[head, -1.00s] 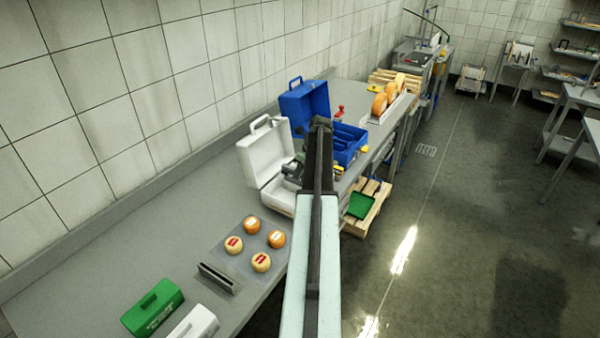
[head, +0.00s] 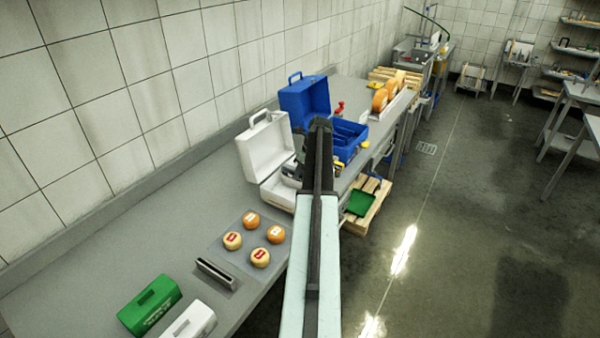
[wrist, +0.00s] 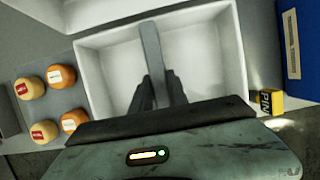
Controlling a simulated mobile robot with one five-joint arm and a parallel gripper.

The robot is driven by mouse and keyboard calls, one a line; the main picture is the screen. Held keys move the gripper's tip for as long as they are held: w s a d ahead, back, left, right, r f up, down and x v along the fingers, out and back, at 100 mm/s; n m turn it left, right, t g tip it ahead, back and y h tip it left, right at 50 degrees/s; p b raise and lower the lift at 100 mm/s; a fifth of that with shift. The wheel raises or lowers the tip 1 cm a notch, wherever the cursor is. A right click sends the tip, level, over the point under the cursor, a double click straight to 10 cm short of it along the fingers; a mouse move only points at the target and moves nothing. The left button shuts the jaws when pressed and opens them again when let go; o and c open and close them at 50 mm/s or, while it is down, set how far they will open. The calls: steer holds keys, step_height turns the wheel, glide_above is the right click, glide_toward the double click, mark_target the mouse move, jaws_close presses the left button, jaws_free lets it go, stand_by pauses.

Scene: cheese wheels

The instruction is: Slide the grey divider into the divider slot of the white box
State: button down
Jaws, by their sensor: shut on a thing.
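The white box (head: 258,148) stands on the counter with its lid raised at the back. The wrist view looks down into its pale open tray (wrist: 236,55). The grey divider (wrist: 151,48) is a thin strip held between the dark fingers of my gripper (wrist: 158,92). It is over or inside the tray, roughly mid-width, running from the fingers toward the tray's far wall. I cannot tell its height above the floor, and I cannot make out the slot. In the head view my arm hides most of my gripper and the divider.
Several small cheese wheels (head: 254,240) lie on a grey mat left of the tray in the wrist view. An open blue box (head: 304,100) stands just beyond the white box. A yellow block (wrist: 267,102) sits right of the tray. A slotted holder (head: 217,273) and green case (head: 150,305) are nearer.

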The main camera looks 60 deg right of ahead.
steer(key=shift+f, duration=0.3)
steer(key=c, duration=1.2)
jaws_free()
steer(key=shift+r, duration=0.1)
steer(key=p+v, duration=0.7)
steer(key=v, duration=0.1)
steer(key=shift+s, duration=0.15)
